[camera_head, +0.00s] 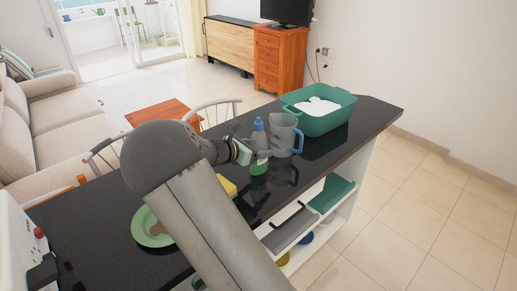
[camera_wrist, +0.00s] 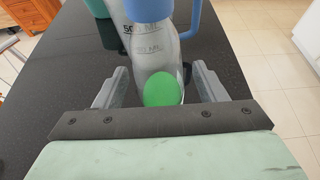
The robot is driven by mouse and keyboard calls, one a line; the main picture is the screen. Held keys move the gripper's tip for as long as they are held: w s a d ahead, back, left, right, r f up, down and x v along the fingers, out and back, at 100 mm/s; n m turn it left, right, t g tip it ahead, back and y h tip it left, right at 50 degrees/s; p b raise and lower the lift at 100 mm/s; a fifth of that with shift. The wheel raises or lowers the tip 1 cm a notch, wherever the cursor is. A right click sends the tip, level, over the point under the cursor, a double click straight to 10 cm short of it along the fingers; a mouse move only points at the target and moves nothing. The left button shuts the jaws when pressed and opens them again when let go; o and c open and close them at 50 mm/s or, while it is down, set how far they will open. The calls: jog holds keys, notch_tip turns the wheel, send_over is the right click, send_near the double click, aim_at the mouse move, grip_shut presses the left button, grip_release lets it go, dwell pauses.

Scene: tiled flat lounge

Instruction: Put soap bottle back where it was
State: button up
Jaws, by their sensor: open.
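The soap bottle (camera_head: 258,139) has a blue top and green at its lower part. It stands upright on the dark counter, just left of a clear jug (camera_head: 284,133) with a blue handle. My gripper (camera_head: 251,154) is at the bottle. In the wrist view, my gripper (camera_wrist: 158,82) is open, with one finger on each side of the bottle's green part (camera_wrist: 162,90). I cannot tell whether either finger touches it. The jug's volume markings and blue handle (camera_wrist: 193,18) show just beyond.
A green basin (camera_head: 325,119) with white items sits at the counter's far end. A green plate (camera_head: 157,239) and yellow sponge (camera_head: 229,187) are near my arm. Shelves (camera_head: 316,207) below the counter hold a grey tray and green items. Chairs stand along the counter's left side.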

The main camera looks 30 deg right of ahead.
jog(key=v, duration=1.1)
jog(key=s+d+f+m+g+y, duration=0.1)
jog(key=s+f+m+g+y, duration=0.25)
jog(key=s+m+y, duration=0.65)
jog(key=s+a+m+y, duration=0.1)
jog(key=s+a+m, duration=0.3)
jog(key=s, duration=0.6)
jog(key=s+a+m+y, duration=0.2)
jog(key=s+a+m, duration=0.3)
jog(key=s, duration=0.6)
jog(key=shift+s+f+m, duration=0.15)
jog(key=shift+f+m, duration=0.1)
jog(key=shift+m, duration=0.65)
